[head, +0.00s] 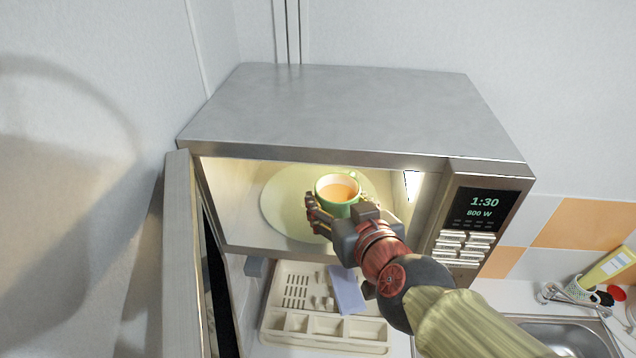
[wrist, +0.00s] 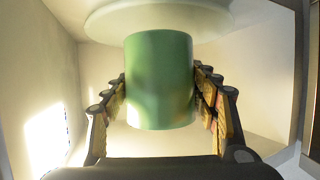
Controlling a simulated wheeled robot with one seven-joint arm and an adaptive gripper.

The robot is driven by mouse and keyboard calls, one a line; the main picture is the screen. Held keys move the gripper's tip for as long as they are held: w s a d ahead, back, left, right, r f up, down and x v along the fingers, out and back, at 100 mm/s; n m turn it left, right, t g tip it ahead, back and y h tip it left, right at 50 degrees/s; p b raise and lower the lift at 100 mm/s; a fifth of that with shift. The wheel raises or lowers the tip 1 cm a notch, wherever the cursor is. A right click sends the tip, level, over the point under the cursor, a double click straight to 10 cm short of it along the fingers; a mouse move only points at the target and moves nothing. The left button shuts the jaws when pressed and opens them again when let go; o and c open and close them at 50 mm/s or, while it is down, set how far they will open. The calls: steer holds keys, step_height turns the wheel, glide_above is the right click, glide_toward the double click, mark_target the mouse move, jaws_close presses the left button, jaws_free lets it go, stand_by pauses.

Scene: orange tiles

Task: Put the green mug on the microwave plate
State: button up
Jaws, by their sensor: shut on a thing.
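The green mug (head: 338,193) is inside the open microwave (head: 340,110), upright, with an orange-brown drink in it. The round pale microwave plate (head: 279,205) lies beneath and around it in the head view. In the wrist view the mug (wrist: 160,80) fills the middle, and the plate (wrist: 105,22) shows behind its top edge. My gripper (head: 331,215) reaches in through the front opening and is shut on the mug, with a finger on each side in the wrist view (wrist: 160,105). I cannot tell whether the mug's base touches the plate.
The microwave door (head: 178,255) stands open at the left. The control panel (head: 474,225) is at the right of the opening. A cream tray (head: 325,327) with small items lies below. A sink (head: 565,338) is at the lower right. Cavity walls enclose my gripper.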

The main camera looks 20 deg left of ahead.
steer(key=w+a, duration=0.2)
steer(key=w, duration=0.1)
steer(key=w+a+b, duration=0.1)
steer(key=w+a, duration=0.4)
steer(key=w, duration=0.1)
steer(key=shift+w+a, duration=0.1)
steer(key=shift+a, duration=0.25)
steer(key=shift+f+b, duration=1.5)
steer(key=shift+f, duration=0.1)
steer(key=shift+f, duration=0.1)
steer(key=shift+f, duration=0.1)
steer(key=o, duration=1.7)
steer(key=shift+f, duration=0.1)
